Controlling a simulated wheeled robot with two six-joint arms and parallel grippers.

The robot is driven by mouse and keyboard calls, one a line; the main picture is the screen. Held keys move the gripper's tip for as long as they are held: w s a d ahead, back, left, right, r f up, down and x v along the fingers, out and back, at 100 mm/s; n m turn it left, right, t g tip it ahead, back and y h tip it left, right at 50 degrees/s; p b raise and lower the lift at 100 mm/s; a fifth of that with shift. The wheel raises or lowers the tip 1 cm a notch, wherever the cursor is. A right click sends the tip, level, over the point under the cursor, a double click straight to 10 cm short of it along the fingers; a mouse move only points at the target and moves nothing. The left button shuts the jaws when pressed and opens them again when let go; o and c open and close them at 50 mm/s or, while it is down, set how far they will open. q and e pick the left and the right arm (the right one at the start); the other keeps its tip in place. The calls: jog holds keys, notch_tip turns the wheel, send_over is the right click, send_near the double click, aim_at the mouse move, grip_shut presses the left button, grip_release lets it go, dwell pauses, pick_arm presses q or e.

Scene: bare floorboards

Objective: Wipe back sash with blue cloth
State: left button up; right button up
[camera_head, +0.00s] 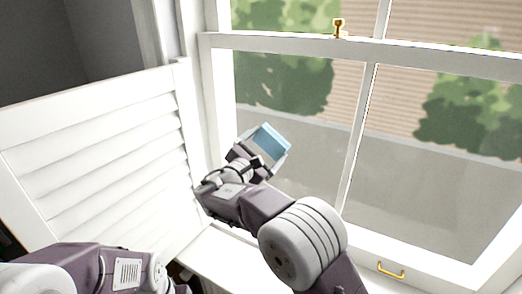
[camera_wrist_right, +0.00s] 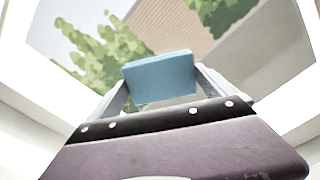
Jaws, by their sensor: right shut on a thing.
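The blue cloth (camera_head: 267,142) is a folded light-blue block in the head view, in front of the lower left of the window glass. My right gripper (camera_head: 262,150) is shut on it. In the right wrist view the cloth (camera_wrist_right: 160,78) sits between the fingers of my right gripper (camera_wrist_right: 160,90). The window sash (camera_head: 300,42) has white rails and a vertical bar. I cannot tell whether the cloth touches the glass. My left arm (camera_head: 90,270) shows at the lower left of the head view, but its gripper is not seen.
A white louvred shutter (camera_head: 100,150) stands open left of the window, close to my right forearm. A brass latch (camera_head: 339,28) sits on the meeting rail, and a brass handle (camera_head: 391,271) is on the bottom rail. The glass right of the vertical bar is unobstructed.

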aim_at(280, 147)
jog(key=shift+s+d+f+b, duration=0.1)
jog(key=shift+s+d+b, duration=0.2)
jog(key=shift+d+b, duration=0.3)
jog(key=shift+s+d+f+b, duration=0.1)
jog(key=shift+s+d+b, duration=0.2)
jog(key=shift+b, duration=0.4)
jog(key=shift+s+d+r, duration=0.25)
jog(key=shift+s+d, duration=0.1)
jog(key=shift+d, duration=0.25)
jog(key=s+d+b, duration=0.2)
jog(key=b, duration=0.1)
jog(key=shift+d+f, duration=0.15)
jog(key=shift+d, duration=0.35)
jog(key=shift+s+d+b, duration=0.8)
jog(key=shift+d+b, duration=0.3)
jog(key=shift+b, duration=0.15)
jog(key=shift+s+d, duration=0.25)
jog(key=shift+d, duration=0.15)
jog(key=shift+a, duration=0.1)
